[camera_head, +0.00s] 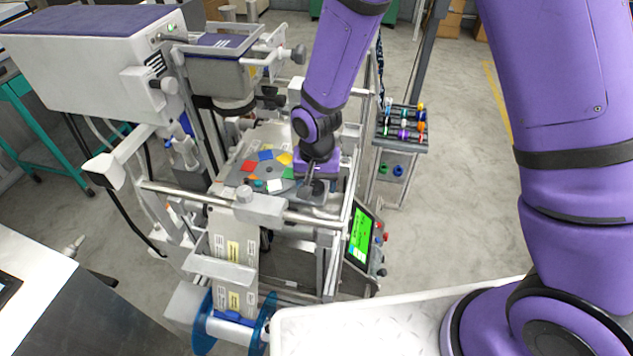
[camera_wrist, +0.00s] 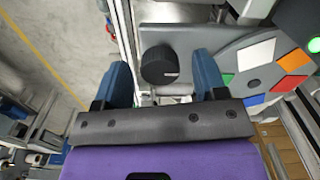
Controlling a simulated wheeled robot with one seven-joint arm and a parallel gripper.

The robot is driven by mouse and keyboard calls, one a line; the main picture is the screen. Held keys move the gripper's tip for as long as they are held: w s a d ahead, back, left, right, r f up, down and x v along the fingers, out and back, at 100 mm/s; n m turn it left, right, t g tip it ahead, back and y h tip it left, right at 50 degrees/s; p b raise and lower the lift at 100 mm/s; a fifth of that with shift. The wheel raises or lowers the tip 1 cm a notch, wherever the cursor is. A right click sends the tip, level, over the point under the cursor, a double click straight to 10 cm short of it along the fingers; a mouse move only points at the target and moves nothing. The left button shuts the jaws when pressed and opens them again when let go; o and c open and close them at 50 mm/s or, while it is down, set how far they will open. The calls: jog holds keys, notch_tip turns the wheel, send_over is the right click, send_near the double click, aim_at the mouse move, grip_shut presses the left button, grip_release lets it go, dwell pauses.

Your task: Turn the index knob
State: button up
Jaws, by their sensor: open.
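The index knob (camera_wrist: 160,66) is a dark, ribbed round knob with a pale mark on its face. In the wrist view it shows between the two blue fingers of my gripper (camera_wrist: 160,63), with a gap on either side. The fingers are open and hold nothing. In the head view my gripper (camera_head: 309,176) points down over the right side of the machine, beside a grey disc (camera_head: 268,173) with coloured patches. The disc also shows right of the knob in the wrist view (camera_wrist: 236,84). Whether the fingertips reach down to the knob's height is unclear.
A metal rail (camera_head: 290,216) runs in front of the disc. A large grey housing (camera_head: 95,65) stands at left. A green-lit control panel (camera_head: 360,236) is mounted at the front right. A rack of coloured items (camera_head: 402,128) stands to the right, with open floor beyond.

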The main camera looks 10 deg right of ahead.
jog(key=c, duration=0.9)
jog(key=shift+n, duration=0.3)
jog(key=n, duration=1.1)
dwell(0.5)
